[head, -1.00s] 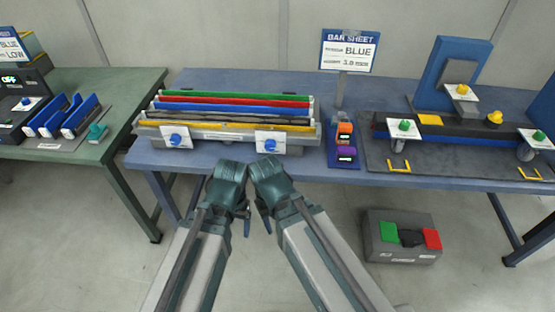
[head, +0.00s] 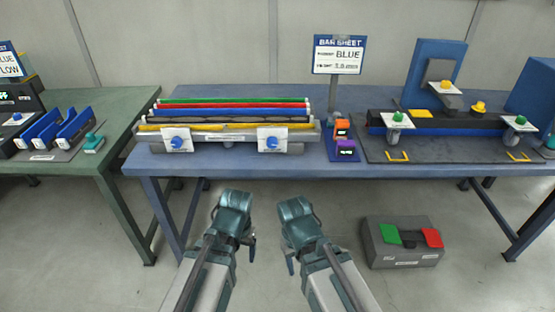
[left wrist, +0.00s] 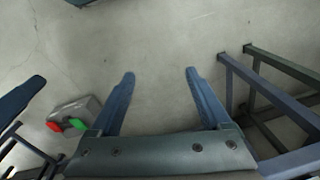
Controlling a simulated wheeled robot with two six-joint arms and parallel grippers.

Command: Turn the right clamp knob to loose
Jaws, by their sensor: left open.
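On the right fixture of the blue table, two green knobs sit on white plates: the left clamp knob (head: 397,117) and the right clamp knob (head: 521,120). A dark bar (head: 452,121) spans the fixture between them. The marks on the plates are too small to read. My left gripper (head: 235,213) is in front of the table, over the floor, far left of the right clamp knob. In the left wrist view its two fingers (left wrist: 160,78) are spread with nothing between them. My right gripper (head: 299,215) is beside it, also away from the table; its fingers are unclear.
A rack of coloured bars with two blue knobs (head: 271,142) stands on the table's left part. A sign (head: 339,55) reads BLUE. A grey box with green and red pedals (head: 401,243) lies on the floor. A green table (head: 118,95) is at left.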

